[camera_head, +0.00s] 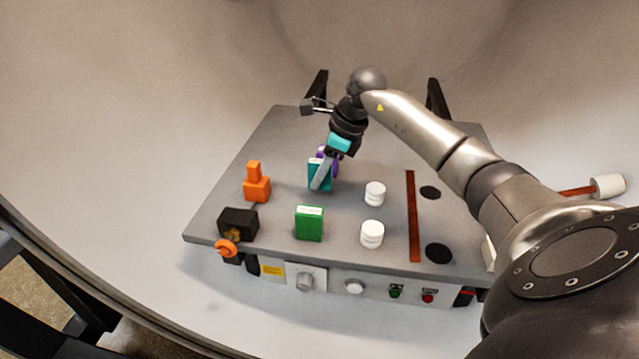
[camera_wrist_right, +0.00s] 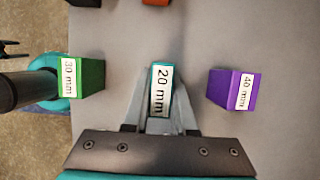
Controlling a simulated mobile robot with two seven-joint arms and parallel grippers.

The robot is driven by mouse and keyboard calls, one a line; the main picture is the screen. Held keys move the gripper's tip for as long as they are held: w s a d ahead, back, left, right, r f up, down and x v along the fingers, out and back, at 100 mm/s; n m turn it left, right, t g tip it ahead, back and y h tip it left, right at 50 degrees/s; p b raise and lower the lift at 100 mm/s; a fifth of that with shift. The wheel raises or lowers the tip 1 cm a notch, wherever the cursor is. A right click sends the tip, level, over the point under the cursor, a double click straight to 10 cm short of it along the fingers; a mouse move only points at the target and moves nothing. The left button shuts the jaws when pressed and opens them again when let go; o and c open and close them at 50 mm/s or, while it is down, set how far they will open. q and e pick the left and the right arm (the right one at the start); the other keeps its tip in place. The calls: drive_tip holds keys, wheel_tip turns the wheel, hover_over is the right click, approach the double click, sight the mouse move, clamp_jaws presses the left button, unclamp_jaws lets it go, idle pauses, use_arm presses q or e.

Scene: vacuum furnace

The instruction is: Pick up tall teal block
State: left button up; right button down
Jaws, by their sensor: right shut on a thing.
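The tall teal block (camera_head: 313,176) stands on the grey board, partly hidden by my right gripper in the head view. In the right wrist view the teal block (camera_wrist_right: 161,78) carries a "20 mm" label and sits between the two fingers. My right gripper (camera_head: 320,182) comes down from above and is shut on the teal block; it also shows in the right wrist view (camera_wrist_right: 160,115). I cannot tell whether the block is lifted off the board. My left gripper is not in view.
A green block (camera_head: 309,224) stands in front of the teal block. A purple block (camera_head: 333,165) is close behind it, partly hidden. White cylinders (camera_head: 374,194), an orange piece (camera_head: 257,187) and a black block (camera_head: 238,223) stand on the grey board (camera_head: 280,135). The board's back left is clear.

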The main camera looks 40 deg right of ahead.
sight(319, 162)
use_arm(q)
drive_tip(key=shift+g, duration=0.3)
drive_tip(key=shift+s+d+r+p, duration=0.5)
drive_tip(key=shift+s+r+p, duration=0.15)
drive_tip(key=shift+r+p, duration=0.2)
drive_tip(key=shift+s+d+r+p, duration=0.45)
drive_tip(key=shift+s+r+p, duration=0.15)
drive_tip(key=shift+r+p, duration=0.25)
use_arm(e)
wheel_tip(319, 162, up, 16)
drive_tip(key=shift+r, duration=0.15)
drive_tip(key=shift+a, duration=0.1)
